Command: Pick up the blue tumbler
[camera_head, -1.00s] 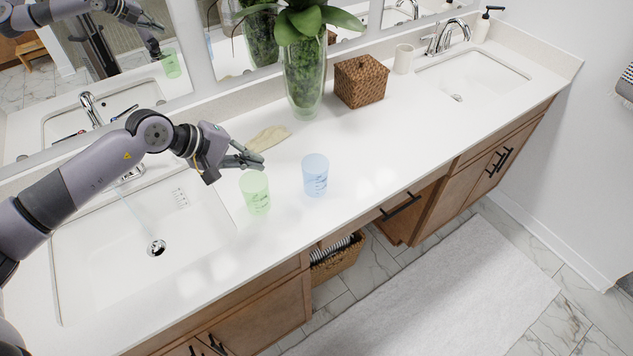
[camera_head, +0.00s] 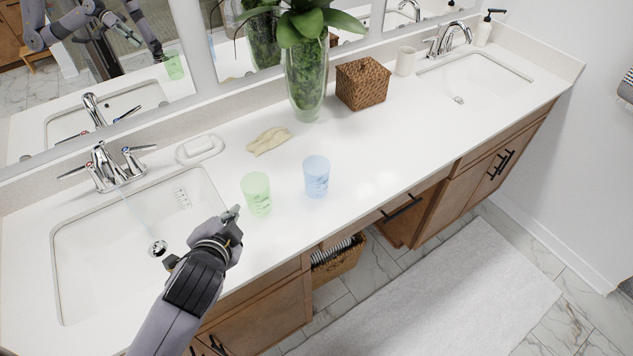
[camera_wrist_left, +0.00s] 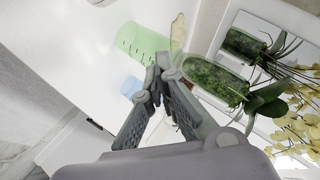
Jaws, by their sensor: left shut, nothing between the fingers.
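The blue tumbler (camera_head: 317,178) stands upright on the white counter, right of the green tumbler (camera_head: 257,195). In the left wrist view the blue tumbler (camera_wrist_left: 131,87) shows partly, low behind the green tumbler (camera_wrist_left: 147,42) and close to my finger. My left gripper (camera_head: 234,213) is at the front edge of the left sink, just left of and in front of the green tumbler. The green tumbler is nearer to it than the blue one. Its fingertips (camera_wrist_left: 160,68) meet in the left wrist view, shut and empty. My right gripper is not in view.
A beige cloth (camera_head: 269,141) and a soap dish (camera_head: 200,148) lie behind the tumblers. A tall glass vase (camera_head: 305,85) and a woven box (camera_head: 362,84) stand near the mirror. The counter right of the blue tumbler is clear.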

